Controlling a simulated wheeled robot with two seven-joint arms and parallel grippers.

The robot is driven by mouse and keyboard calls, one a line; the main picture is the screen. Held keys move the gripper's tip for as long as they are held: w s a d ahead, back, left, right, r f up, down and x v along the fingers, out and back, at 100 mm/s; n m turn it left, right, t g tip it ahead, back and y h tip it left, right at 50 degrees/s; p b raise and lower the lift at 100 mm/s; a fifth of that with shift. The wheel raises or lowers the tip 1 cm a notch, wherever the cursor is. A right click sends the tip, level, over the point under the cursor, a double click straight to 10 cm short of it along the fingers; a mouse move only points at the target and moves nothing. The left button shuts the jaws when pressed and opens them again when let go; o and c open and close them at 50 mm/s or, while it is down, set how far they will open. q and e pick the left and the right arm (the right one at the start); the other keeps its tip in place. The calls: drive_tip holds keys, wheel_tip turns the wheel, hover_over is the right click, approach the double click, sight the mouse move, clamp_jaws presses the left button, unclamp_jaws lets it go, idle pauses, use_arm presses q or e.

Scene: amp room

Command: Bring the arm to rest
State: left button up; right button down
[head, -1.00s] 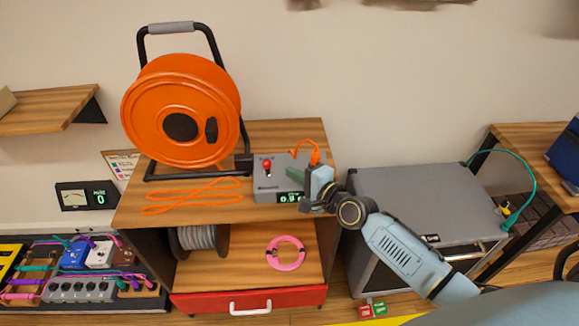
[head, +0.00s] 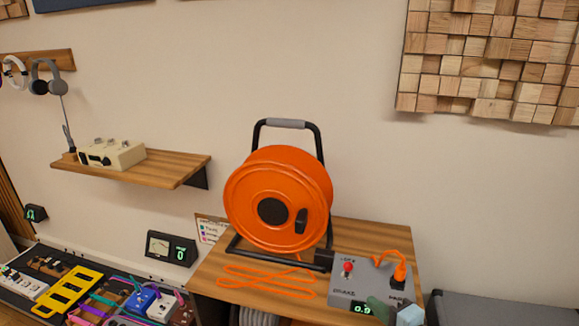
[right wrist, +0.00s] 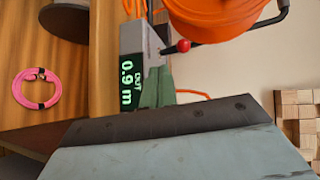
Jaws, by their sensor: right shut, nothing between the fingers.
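My right gripper (head: 377,306) shows at the bottom edge of the head view, in front of the lower right of a grey control box (head: 346,270). Its greenish fingers are shut with nothing between them. They cover part of the box's front and its green display. In the right wrist view the fingers (right wrist: 158,95) show beside the display (right wrist: 127,83), which reads 0.9 m. I cannot tell whether they touch the box. Most of my right arm is below the head view. My left gripper is not in view.
The box has a red-knobbed lever (head: 348,267) and an orange plug with cable (head: 400,271). A large orange cable reel (head: 250,205) stands beside it on the wooden stand (head: 205,277). A grey cabinet (head: 480,308) is at right. A pink cable coil (right wrist: 18,88) lies lower down.

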drive_tip(key=s+a+f+n+g, duration=0.2)
drive_tip(key=s+a+n+g, duration=0.1)
drive_tip(key=s+n, duration=0.3)
drive_tip(key=s+a+f+n+g, duration=0.2)
drive_tip(key=s+a+n+g, duration=0.15)
drive_tip(key=s, duration=0.45)
drive_tip(key=s+d+r+n+g+h, duration=0.1)
drive_tip(key=s+d+n+g+h, duration=0.15)
drive_tip(key=s, duration=0.35)
drive_tip(key=s+d+n+g+h, duration=0.2)
drive_tip(key=s+n+h, duration=0.15)
drive_tip(key=s, duration=0.35)
wheel_tip(320, 180, down, 25)
drive_tip(key=s+g, duration=0.1)
drive_tip(key=s, duration=0.1)
drive_tip(key=s+d+f+g, duration=0.1)
drive_tip(key=s+d+f, duration=0.2)
drive_tip(key=s+f, duration=1.1)
drive_tip(key=shift+s+d+f+n, duration=0.2)
drive_tip(key=shift+s+f+n, duration=0.15)
drive_tip(key=shift+s, duration=0.65)
